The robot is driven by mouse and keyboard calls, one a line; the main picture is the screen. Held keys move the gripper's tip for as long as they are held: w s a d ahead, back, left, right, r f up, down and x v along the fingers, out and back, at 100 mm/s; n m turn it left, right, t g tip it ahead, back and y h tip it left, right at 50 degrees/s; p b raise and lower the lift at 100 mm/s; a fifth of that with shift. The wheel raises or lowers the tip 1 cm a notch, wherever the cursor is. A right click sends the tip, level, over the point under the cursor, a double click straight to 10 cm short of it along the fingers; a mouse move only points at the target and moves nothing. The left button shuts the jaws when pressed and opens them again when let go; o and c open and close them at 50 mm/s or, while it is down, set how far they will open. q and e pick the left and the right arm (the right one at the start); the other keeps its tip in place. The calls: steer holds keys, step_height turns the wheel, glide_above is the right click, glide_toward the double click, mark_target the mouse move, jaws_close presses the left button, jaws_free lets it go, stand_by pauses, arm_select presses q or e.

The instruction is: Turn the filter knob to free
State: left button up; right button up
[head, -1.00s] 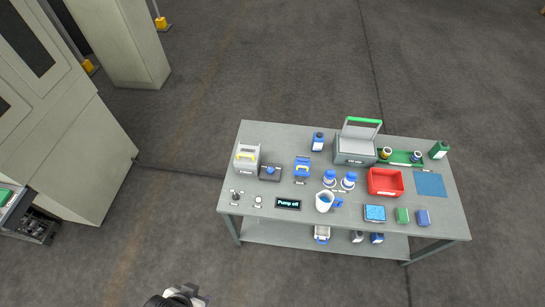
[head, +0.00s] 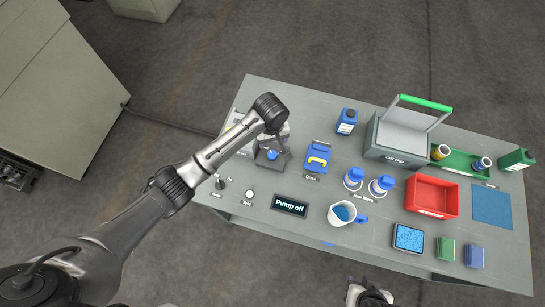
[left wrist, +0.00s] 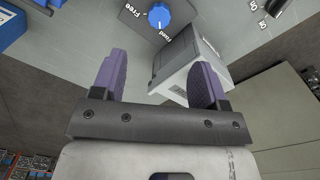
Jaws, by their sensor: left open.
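The filter knob is a blue round knob (left wrist: 159,15) at the top of the left wrist view. A pale mark on the knob seems to face that lower label. In the head view the knob (head: 271,155) shows on a dark base. My left gripper (left wrist: 156,75) is open and empty, its purple-padded fingers apart from the knob. In the head view it hangs over the knob's base, largely hidden by my arm. My right gripper (head: 370,294) seems to show at the bottom edge, its jaws unclear.
A pale box (left wrist: 180,75) stands close behind the fingers in the left wrist view. A black knob (left wrist: 275,7) is at upper right. On the table, a blue unit with a yellow handle (head: 318,160), a "Pump off" display (head: 290,206) and a jug (head: 341,214) stand nearby.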

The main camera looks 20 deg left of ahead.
mark_target(273, 154)
arm_select(q)
steer(key=shift+n, duration=0.3)
steer(key=f+b, duration=0.1)
steer(key=f, duration=0.3)
steer(key=f+b, duration=0.1)
steer(key=f, duration=0.4)
steer(key=w+f+b, duration=0.1)
steer(key=f, duration=0.4)
steer(key=shift+w+a+f, duration=0.1)
steer(key=shift+a, duration=0.2)
arm_select(e)
step_height(273, 154, down, 4)
steer(key=shift+s+f, duration=0.1)
steer(key=shift+s, duration=0.05)
